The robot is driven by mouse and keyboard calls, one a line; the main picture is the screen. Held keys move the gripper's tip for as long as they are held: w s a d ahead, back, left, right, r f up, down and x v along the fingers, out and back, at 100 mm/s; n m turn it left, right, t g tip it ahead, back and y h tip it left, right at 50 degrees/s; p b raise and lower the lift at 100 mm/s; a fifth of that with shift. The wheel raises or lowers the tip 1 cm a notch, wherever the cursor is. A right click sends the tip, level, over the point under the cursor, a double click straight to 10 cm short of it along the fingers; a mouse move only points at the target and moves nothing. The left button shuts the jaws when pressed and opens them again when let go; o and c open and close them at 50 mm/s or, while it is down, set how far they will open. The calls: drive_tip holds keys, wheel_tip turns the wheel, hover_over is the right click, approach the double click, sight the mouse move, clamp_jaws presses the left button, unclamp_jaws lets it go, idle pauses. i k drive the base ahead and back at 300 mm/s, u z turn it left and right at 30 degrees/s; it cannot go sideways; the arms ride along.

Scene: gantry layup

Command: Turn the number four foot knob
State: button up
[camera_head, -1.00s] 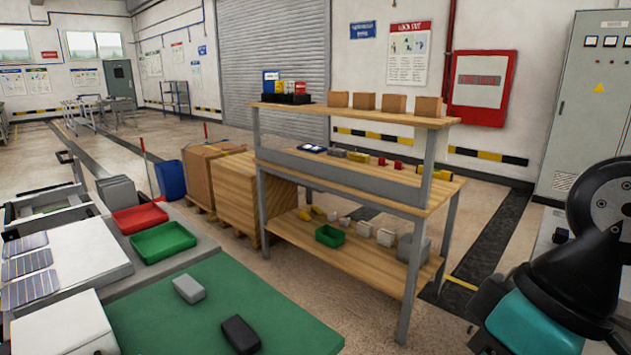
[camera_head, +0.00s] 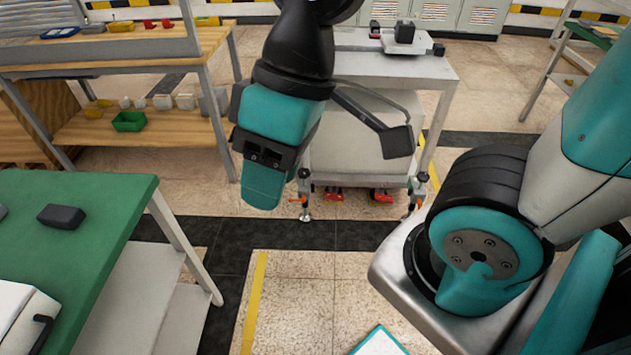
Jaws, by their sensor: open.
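A grey-white cart (camera_head: 360,150) stands behind my arm, in the upper middle of the head view. Its left front foot has a small orange knob (camera_head: 299,201) above a round pad on the floor. Its right front foot (camera_head: 420,190) also has orange on it. No number is readable, so I cannot tell which knob is number four. The cart's rear feet are hidden. My gripper (camera_head: 285,160) hangs in front of the cart's left side, nearer the camera and apart from the knobs. Its jaws are open, with nothing seen between them; its fingertips are hard to make out.
A green-topped table (camera_head: 75,240) stands at the left, with a dark block (camera_head: 61,216) on it. A wooden shelf bench (camera_head: 140,130) is behind it. Red parts (camera_head: 381,195) sit low under the cart. Floor with a yellow line (camera_head: 255,300) is open in front.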

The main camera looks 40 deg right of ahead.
sight(302, 172)
drive_tip(key=z, duration=0.75)
drive_tip(key=i, duration=1.25)
drive_tip(key=u, duration=0.45)
